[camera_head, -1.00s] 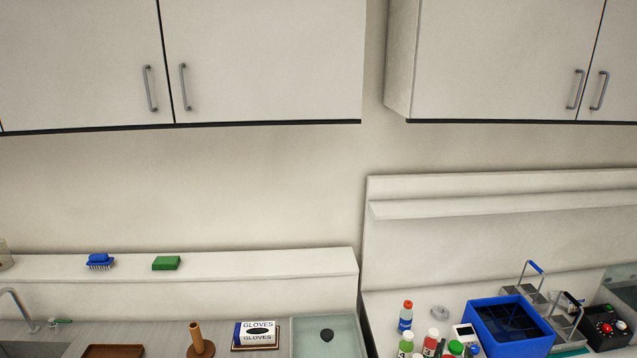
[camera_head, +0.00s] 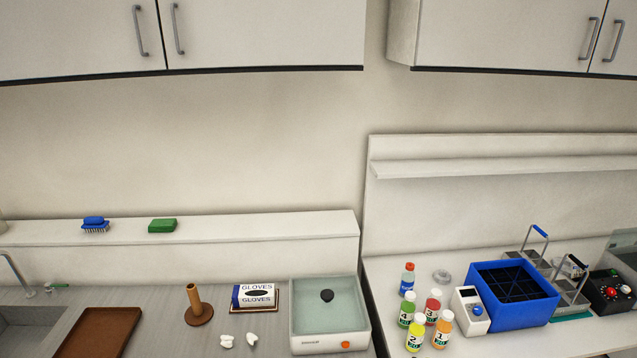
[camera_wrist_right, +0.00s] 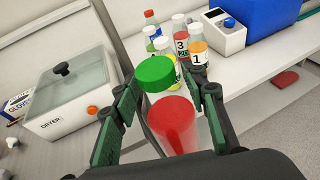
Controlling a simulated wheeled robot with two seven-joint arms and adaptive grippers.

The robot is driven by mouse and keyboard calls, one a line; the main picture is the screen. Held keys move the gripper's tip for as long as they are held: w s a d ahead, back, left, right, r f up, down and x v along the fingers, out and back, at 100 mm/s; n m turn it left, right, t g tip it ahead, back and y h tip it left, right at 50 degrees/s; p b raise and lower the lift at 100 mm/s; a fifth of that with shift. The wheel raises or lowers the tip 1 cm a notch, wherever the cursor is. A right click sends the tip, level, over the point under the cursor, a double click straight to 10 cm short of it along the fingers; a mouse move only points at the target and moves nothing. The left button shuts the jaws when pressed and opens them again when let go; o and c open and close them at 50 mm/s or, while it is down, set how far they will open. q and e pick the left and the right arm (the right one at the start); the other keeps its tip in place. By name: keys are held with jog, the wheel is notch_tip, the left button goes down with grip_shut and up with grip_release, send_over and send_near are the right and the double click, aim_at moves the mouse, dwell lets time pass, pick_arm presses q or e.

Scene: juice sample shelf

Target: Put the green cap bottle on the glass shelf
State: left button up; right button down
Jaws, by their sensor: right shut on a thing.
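The green cap bottle (camera_wrist_right: 172,125), with a wide green cap and a red body, is between the fingers of my right gripper (camera_wrist_right: 166,94) in the right wrist view. The gripper is shut on it, and the bottle appears tilted in that view. Neither gripper nor the held bottle shows in the head view. My left gripper is in no view. A pale shelf (camera_head: 510,167) runs along the wall above the right counter in the head view; I cannot tell whether it is glass.
Several numbered juice bottles (camera_head: 433,305) and a red-capped bottle (camera_head: 408,280) stand on the right counter. A white device (camera_head: 469,308) and a blue crate (camera_head: 512,320) are beside them. A dryer (camera_head: 331,337), a glove box (camera_head: 254,296) and a brown tray (camera_head: 97,333) are on the left counter.

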jog(key=s+a+f+n+y+b, duration=0.2)
jog(key=s+a+f+y+b, duration=0.1)
jog(key=s+a+f+b, duration=0.4)
jog(key=s+f, duration=0.1)
jog(key=s, duration=0.2)
jog(key=shift+a+n, duration=0.3)
jog(key=shift+a, duration=0.05)
jog(key=shift+f, duration=0.1)
jog(key=shift+w, duration=0.1)
